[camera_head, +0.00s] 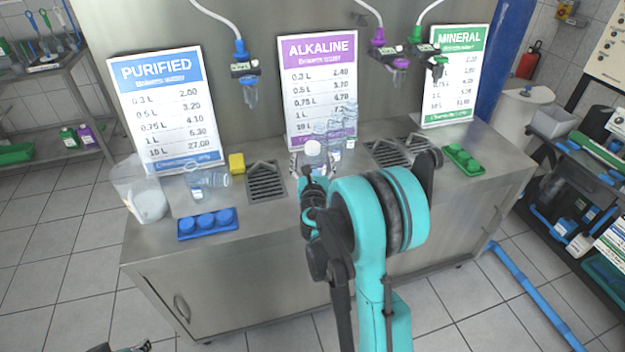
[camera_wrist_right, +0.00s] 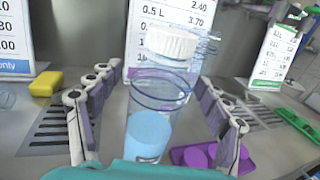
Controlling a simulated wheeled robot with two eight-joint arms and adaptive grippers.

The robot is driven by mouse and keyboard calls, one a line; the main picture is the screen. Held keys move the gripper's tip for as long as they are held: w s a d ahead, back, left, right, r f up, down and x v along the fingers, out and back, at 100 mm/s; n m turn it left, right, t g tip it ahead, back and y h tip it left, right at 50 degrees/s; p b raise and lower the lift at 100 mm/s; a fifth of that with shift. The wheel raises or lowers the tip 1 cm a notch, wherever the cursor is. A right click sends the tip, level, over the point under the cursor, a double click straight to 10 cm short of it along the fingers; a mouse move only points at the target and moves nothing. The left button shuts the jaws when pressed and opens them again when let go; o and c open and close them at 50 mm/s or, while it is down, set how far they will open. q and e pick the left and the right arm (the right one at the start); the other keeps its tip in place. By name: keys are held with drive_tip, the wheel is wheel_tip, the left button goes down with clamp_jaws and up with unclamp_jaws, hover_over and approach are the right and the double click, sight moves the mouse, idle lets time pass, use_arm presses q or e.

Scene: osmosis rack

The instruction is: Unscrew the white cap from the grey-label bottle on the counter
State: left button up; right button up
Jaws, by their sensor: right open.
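A clear bottle (camera_wrist_right: 160,90) with a ribbed white cap (camera_wrist_right: 172,43) stands upright on the counter, leaning in the tilted right wrist view. A pale blue patch shows low on it; I cannot make out a grey label. In the head view the white cap (camera_head: 313,148) shows just beyond my right gripper (camera_head: 313,167), and my arm hides much of the bottle. My right gripper is open, its purple-padded fingers on either side of the bottle in the wrist view; contact is unclear. Part of what looks like my left gripper (camera_head: 128,347) shows at the bottom left edge.
Several clear bottles (camera_head: 343,122) stand behind the capped one. A purple cap tray (camera_wrist_right: 185,155) lies at its right. A green tray (camera_head: 463,159) is right.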

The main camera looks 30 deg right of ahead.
clamp_jaws()
drive_tip(key=shift+r, duration=0.15)
